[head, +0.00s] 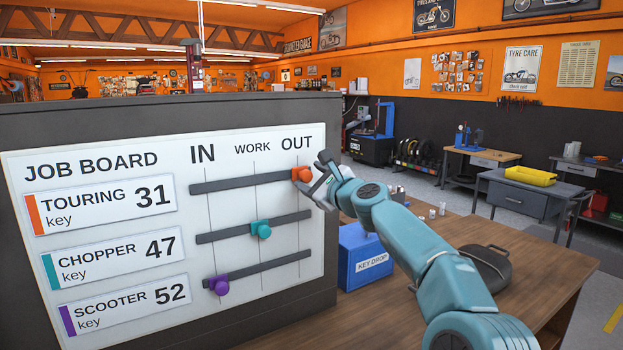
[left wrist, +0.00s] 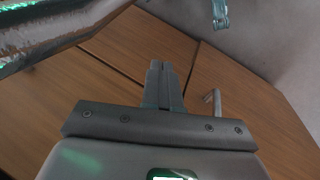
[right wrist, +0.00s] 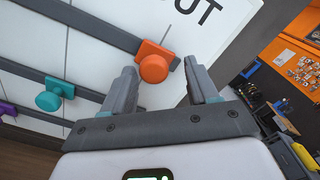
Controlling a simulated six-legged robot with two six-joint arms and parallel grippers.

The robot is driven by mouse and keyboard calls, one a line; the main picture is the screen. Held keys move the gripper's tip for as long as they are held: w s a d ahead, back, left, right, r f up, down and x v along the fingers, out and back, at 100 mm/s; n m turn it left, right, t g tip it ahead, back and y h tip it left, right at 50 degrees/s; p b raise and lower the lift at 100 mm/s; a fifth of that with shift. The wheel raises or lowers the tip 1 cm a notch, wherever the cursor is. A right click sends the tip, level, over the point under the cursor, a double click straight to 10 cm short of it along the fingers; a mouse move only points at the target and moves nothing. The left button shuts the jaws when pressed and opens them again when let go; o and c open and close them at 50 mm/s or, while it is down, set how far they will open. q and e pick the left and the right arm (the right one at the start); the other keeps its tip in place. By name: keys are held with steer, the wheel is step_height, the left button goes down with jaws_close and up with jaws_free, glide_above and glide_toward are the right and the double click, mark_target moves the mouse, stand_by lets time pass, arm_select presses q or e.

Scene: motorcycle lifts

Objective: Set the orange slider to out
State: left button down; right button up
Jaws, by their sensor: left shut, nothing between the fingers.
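The orange slider (head: 301,174) sits at the right end of the top track, under the word OUT on the job board (head: 92,245). My right gripper (head: 318,172) is open beside it, fingers pointing at the board. In the right wrist view the orange knob (right wrist: 153,62) shows between the two spread fingertips (right wrist: 160,66), not clamped; whether a finger touches it I cannot tell. My left gripper (left wrist: 165,68) is shut and empty in the left wrist view, above a brown wooden surface; it is not in the head view.
The teal slider (head: 261,230) is near WORK on the middle track. The purple slider (head: 218,286) is near IN on the bottom track. A blue key drop box (head: 362,262) and a dark case (head: 486,266) rest on the wooden bench (head: 400,316) right of the board.

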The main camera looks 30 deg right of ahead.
steer(key=shift+s+a, duration=0.1)
steer(key=shift+a, duration=0.25)
steer(key=shift+s+b, duration=0.3)
steer(key=shift+b, duration=0.15)
steer(key=s+b, duration=0.6)
steer(key=s, duration=0.9)
steer(key=shift+s+a, duration=0.2)
steer(key=shift+s, duration=0.05)
